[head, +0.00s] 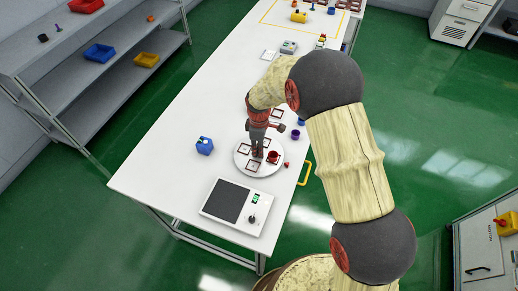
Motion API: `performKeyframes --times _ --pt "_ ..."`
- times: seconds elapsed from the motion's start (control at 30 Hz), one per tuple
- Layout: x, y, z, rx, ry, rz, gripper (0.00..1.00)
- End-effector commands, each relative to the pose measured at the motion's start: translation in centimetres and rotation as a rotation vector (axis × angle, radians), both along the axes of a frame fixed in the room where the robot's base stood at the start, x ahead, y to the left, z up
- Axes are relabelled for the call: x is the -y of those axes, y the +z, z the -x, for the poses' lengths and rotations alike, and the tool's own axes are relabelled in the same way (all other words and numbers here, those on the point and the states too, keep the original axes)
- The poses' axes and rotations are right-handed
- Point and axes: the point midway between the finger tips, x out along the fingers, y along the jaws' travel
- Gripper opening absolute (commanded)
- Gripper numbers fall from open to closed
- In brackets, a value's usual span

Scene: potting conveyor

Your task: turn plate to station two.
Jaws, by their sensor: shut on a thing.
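The white round plate (240,164) lies on the long white table. It bears several dark-red square outlines; one at its left (244,148) and one at its front (253,167) look empty. A small red cup (273,157) sits in a square at the plate's right. My gripper (257,153) points down over the middle of the plate, with its jaws shut. What it grips is hidden by the fingers, but it appears to be a part of the plate. The far side of the plate is partly covered by my gripper.
A blue block (204,146) stands left of the plate. A device with a dark panel (231,203) lies in front. Purple (295,134) and blue small items and a yellow handle (305,173) are at the right edge. The table's left part is clear.

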Motion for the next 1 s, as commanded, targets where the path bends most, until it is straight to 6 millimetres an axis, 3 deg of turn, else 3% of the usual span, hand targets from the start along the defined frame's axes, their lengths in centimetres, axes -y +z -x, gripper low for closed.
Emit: performKeyframes --times 0.53,1.0 --pt "0.0 0.04 0.01 0.0 -0.043 0.0 0.0" --pt "-0.01 0.08 0.03 0.0 -0.252 0.001 0.0"
